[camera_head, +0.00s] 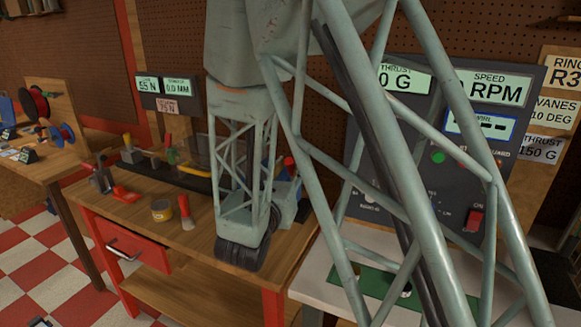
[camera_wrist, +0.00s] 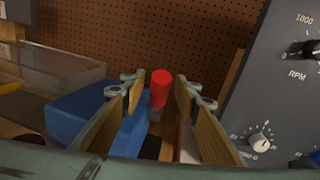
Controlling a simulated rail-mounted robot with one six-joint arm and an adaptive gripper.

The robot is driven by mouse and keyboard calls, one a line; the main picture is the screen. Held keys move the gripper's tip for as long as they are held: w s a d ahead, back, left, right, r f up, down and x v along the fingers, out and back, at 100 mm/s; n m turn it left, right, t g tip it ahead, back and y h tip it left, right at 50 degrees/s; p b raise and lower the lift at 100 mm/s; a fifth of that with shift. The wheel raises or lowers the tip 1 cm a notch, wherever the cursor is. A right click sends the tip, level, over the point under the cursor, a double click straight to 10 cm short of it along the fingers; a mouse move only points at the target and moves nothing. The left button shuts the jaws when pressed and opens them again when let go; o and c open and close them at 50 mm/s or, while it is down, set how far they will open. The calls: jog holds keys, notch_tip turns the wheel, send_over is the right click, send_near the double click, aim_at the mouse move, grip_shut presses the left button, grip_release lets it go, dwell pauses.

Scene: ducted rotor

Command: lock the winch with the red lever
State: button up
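A red cylindrical grip (camera_wrist: 161,90), probably the lever's handle, stands on a short grey stem in the wrist view. A small red top (camera_head: 289,162), likely the same lever, shows beside my arm in the head view. My gripper (camera_wrist: 159,79) is open, its two wood-coloured fingers either side of the red grip with a visible gap on each side. I cannot tell whether the grip is between the tips or just beyond them. A blue block (camera_wrist: 72,112) lies left of the grip; I cannot tell whether it belongs to the winch. The winch is not clearly visible.
A grey control panel (camera_wrist: 282,90) with knobs stands close on the right. A clear box (camera_wrist: 70,62) is at the left, before a pegboard wall (camera_wrist: 190,35).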

jog(key=shift+w, duration=0.1)
jog(key=shift+c, duration=0.5)
grip_shut()
